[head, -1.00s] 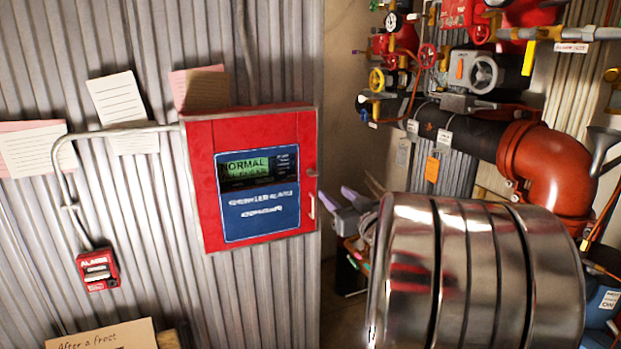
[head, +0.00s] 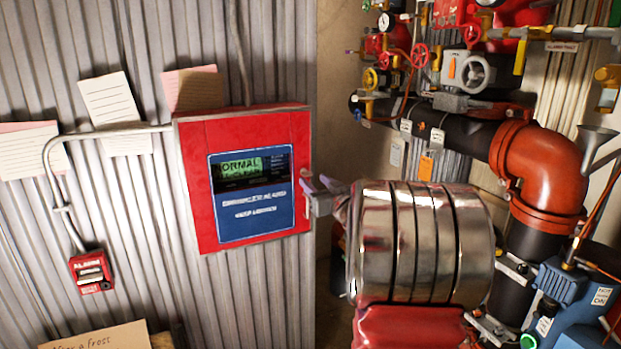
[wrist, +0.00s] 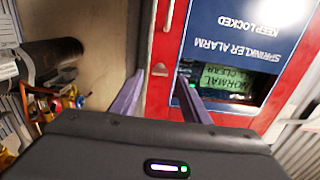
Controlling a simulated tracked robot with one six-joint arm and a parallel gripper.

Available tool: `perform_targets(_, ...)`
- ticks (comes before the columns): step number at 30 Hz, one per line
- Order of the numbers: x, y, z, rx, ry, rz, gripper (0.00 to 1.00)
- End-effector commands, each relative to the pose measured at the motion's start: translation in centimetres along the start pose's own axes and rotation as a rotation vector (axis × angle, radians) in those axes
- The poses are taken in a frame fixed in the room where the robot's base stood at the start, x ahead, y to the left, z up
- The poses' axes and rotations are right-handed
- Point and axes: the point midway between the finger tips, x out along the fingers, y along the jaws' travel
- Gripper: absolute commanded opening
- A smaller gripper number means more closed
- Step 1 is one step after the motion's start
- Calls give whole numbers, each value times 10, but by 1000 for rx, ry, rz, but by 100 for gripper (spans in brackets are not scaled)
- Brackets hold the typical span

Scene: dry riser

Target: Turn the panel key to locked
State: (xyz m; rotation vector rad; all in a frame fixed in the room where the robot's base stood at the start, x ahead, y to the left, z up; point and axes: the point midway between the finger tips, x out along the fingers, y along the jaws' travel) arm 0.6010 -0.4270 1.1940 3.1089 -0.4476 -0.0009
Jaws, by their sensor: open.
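The red alarm panel (head: 196,190) hangs on the corrugated wall. Its blue face has a green display reading NORMAL; it also shows upside down in the wrist view (wrist: 290,85), labelled SPRINKLER ALARM, KEEP LOCKED. A small key-like piece (wrist: 159,70) stands at the panel's edge, between and just beyond my fingertips in the wrist view; its turn position is too small to tell. My gripper (head: 318,187) is at the panel's right edge, open and empty, with purple fingers straddling that piece. The wrist view also shows both fingers (wrist: 160,82). I cannot tell if they touch it.
A slim pale handle (wrist: 168,15) sits on the panel near the key. A red alarm call point (head: 91,272) and conduit are at left, with paper notes above. Pipes, valves and a large red elbow (head: 540,165) crowd the right.

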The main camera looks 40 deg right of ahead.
Motion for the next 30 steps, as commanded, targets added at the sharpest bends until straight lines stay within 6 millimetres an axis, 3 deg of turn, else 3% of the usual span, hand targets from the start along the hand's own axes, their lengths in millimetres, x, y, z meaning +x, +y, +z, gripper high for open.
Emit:
perform_targets(9,39,0,0,0,0,-1,42)
perform_targets(21,46,0,0,0,0,0,42)
perform_targets(30,46,0,0,0,0,0,22)
